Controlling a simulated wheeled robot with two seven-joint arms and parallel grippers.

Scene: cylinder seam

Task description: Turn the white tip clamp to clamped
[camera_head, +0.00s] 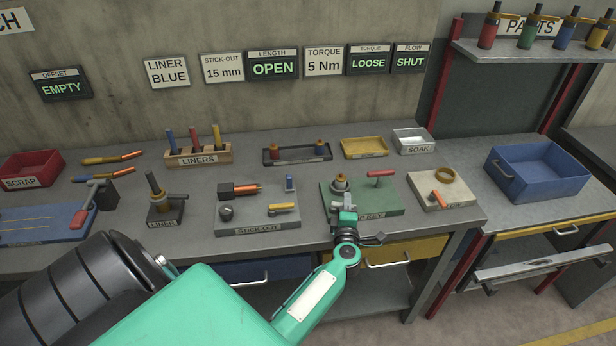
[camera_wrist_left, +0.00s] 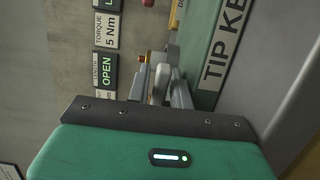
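A pale, off-white board (camera_head: 426,195) lies at the right end of the bench. It carries a tan ring (camera_head: 443,176) and an orange-tipped lever (camera_head: 440,201); its front label is too small to read surely. Which part is the clamp, and its setting, I cannot tell. My left gripper (camera_head: 344,204) is over the front edge of the green TIP KEY board (camera_head: 390,197), left of the pale board and apart from it. The fingers also show in the left wrist view (camera_wrist_left: 160,82), close together beside the TIP KEY label; a gap is not clear. My right gripper is out of view.
On the green board stand a grey and brass post (camera_head: 340,182) and a red-handled key (camera_head: 380,175). The STICK-OUT board (camera_head: 258,215) is to the left. A blue bin (camera_head: 538,172) stands on the right-hand bench. Signs (camera_head: 273,66) hang on the wall.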

